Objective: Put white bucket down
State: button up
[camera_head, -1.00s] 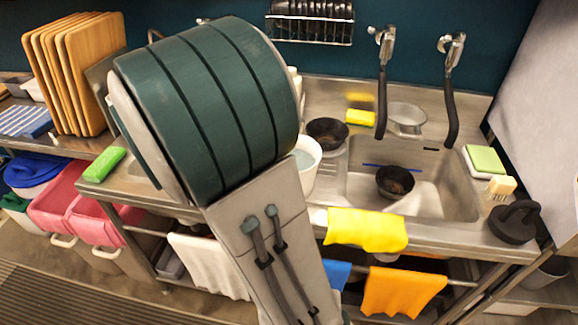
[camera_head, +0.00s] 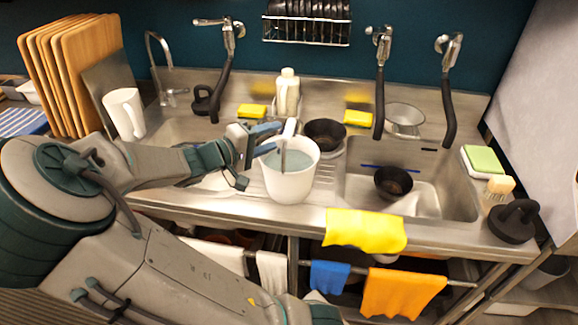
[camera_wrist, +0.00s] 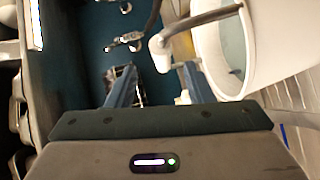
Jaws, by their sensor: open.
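The white bucket (camera_head: 290,185) stands upright on the steel counter between the two sinks, near the front edge. Its inside looks grey-blue. In the wrist view the bucket (camera_wrist: 285,45) fills the upper right, with its handle (camera_wrist: 200,18) reaching left above the fingers. My gripper (camera_head: 268,138) is at the bucket's upper left rim, near the handle. In the wrist view my gripper (camera_wrist: 158,85) has its two blue fingers apart, with nothing clearly held between them. Whether a finger touches the bucket or handle I cannot tell.
A black pan (camera_head: 325,133) stands close behind the bucket on the right. A white bottle (camera_head: 287,92) and a yellow sponge (camera_head: 252,111) are behind it. The right sink (camera_head: 435,200) holds a black bowl (camera_head: 394,181). A white pitcher (camera_head: 125,114) stands at the left.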

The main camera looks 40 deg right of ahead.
aim_at(289, 132)
jog(key=shift+d+f+p, duration=0.15)
jog(key=shift+d+f, duration=0.05)
jog(key=shift+d, duration=0.85)
jog(key=shift+d+f+p, duration=0.15)
jog(key=shift+d, duration=0.9)
jog(key=shift+d+f+p, duration=0.15)
jog(key=shift+d+f, duration=0.05)
jog(key=shift+d, duration=0.85)
jog(key=shift+s, duration=0.1)
grip_shut()
